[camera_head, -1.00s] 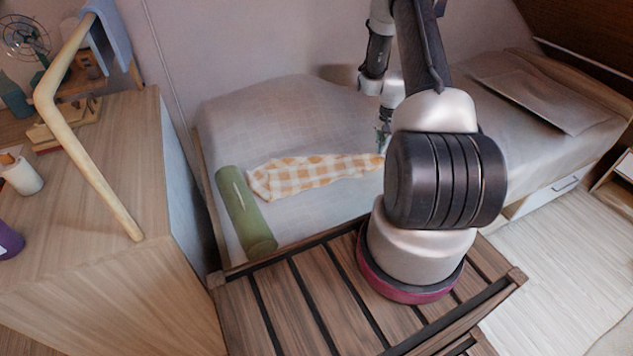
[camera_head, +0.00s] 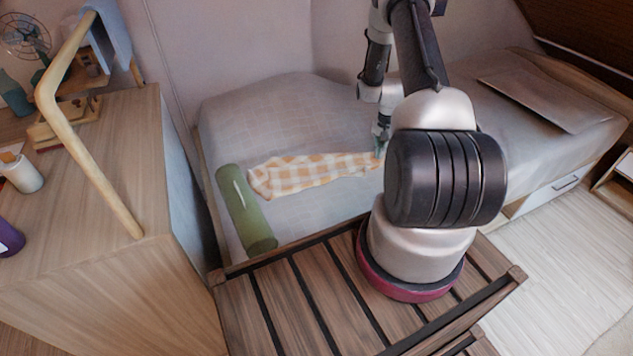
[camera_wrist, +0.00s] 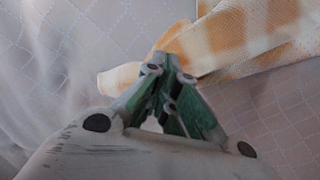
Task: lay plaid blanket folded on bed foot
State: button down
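The plaid blanket (camera_head: 305,174), orange and white checks, lies in a long strip across the bed (camera_head: 275,115). It is wider at its left end and narrows toward my gripper (camera_head: 380,150) at its right end. In the wrist view the green fingers of my gripper (camera_wrist: 169,62) are drawn together with their tips against the blanket (camera_wrist: 252,32). Cloth shows on both sides of the tips, so the gripper appears shut on the blanket's edge. The exact pinch is hidden behind the fingers. My arm covers part of the bed to the right.
A green bolster-like roll (camera_head: 246,210) lies on the bed just left of the blanket. A slatted wooden surface (camera_head: 300,300) is in front. A wooden cabinet (camera_head: 90,200) stands at the left. A flat grey pillow (camera_head: 540,98) lies at the bed's right end.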

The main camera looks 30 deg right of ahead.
notch_tip(320, 180, up, 8)
jog(key=shift+f, duration=0.15)
jog(key=s+a+r+n+g+y, duration=0.1)
jog(key=s+a+r+n+g, duration=0.15)
jog(key=s+a, duration=0.4)
jog(key=s+a+r+n+t, duration=0.2)
jog(key=s+a+r, duration=0.4)
jog(key=r, duration=0.6)
jog(key=s+a+r+n+t, duration=0.2)
jog(key=s+a+r+n, duration=0.2)
jog(key=r, duration=0.9)
jog(key=s+a+r+n+t+h, duration=0.1)
jog(key=s+a+r+n+t, duration=0.2)
jog(key=s+a+r, duration=0.5)
jog(key=v, duration=0.6)
jog(key=shift+s+a, duration=0.2)
